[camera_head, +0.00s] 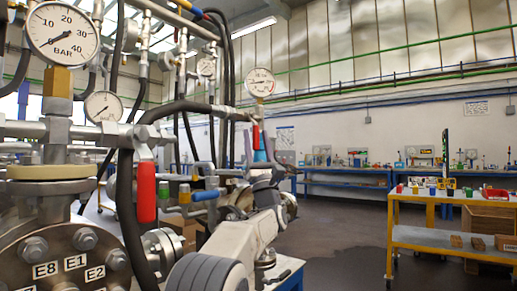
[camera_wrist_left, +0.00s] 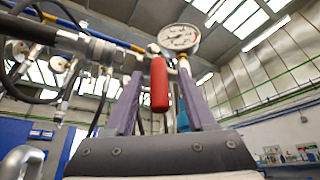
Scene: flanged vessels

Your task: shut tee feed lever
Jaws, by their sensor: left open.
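A red lever handle (camera_head: 256,137) hangs from pipework below a round gauge (camera_head: 260,83). In the left wrist view the red handle (camera_wrist_left: 159,84) hangs down between the two purple fingers of my left gripper (camera_wrist_left: 161,72), with a gap on each side. In the head view my left gripper (camera_head: 262,148) is small and partly hidden at the end of my arm. It is open, and I see no contact with the handle. A larger red lever (camera_head: 146,192) hangs from the nearer pipe on the left. Which lever is the tee feed lever is not labelled. My right gripper is not visible.
A flanged vessel (camera_head: 72,262) with bolts and labels stands at front left under a BAR gauge (camera_head: 63,35). Black hoses (camera_head: 125,200) and a blue-handled valve (camera_head: 205,195) crowd this side. A yellow-framed workbench (camera_head: 437,240) stands right. The floor between is clear.

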